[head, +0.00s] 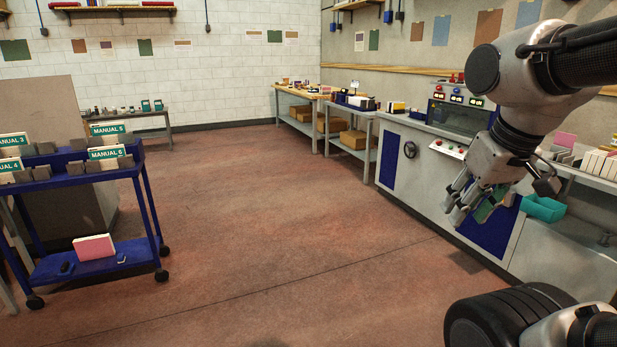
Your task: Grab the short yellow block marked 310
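No block with a readable 310 shows in the head view. A small yellow and dark item (396,107) stands on the bench at the back right, too small to read any mark. My gripper (462,208) hangs at the right, pointing down and left, in front of the machine cabinet. A green piece (488,208) shows at its fingers. I cannot tell whether it is held or lies behind them, nor how far apart the fingertips are.
A blue cart (105,278) with manuals and a pink-covered block (94,247) stands at left. A machine (455,118), a teal bin (543,208) and a bench with white blocks (600,163) line the right. Wooden tables (305,92) stand behind. The middle floor is clear.

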